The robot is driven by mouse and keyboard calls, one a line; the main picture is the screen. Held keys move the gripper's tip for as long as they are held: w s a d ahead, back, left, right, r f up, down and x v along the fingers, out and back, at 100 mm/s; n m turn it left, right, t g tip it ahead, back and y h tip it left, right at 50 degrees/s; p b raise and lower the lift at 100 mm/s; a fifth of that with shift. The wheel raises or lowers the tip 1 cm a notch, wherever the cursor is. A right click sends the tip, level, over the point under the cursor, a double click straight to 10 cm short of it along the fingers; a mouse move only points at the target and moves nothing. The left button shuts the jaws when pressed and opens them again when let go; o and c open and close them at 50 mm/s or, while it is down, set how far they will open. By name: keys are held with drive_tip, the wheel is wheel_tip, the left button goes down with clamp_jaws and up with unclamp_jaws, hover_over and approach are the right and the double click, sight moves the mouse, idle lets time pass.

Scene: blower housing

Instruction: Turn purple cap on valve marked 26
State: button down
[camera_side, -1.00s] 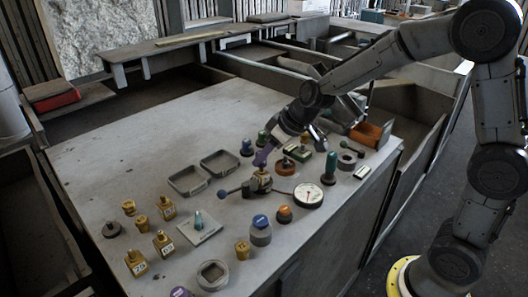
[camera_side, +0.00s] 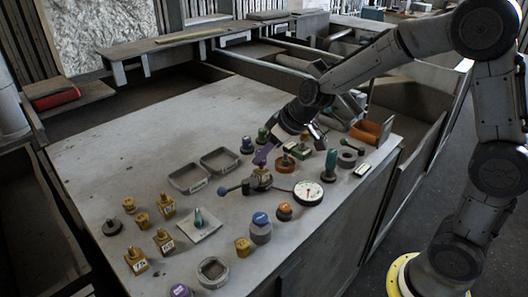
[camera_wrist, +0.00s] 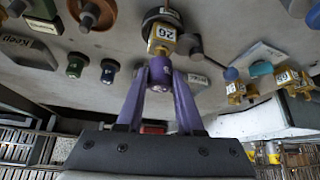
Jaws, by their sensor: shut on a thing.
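The valve marked 26 (camera_wrist: 163,33) is a brass block with a white label, at the upper middle of the wrist view. Its purple cap (camera_wrist: 160,68) faces my wrist. My gripper (camera_wrist: 161,76) has purple fingers, one on each side of the cap, and is shut on it. In the side view my gripper (camera_side: 262,157) comes down onto the brass valve (camera_side: 261,179) near the middle of the table. The cap is hidden there by the fingers.
A round gauge (camera_side: 308,193) stands right beside the valve, and a blue-knobbed lever (camera_side: 222,192) sticks out to its left. A green-topped part (camera_side: 330,166) and an orange-topped part (camera_side: 284,211) are close by. Two grey trays (camera_side: 190,178) lie to the left.

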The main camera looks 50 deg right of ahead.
drive_tip(key=shift+f, duration=0.85)
drive_tip(key=shift+c, duration=0.3)
unclamp_jaws()
drive_tip(key=shift+r, duration=3.75)
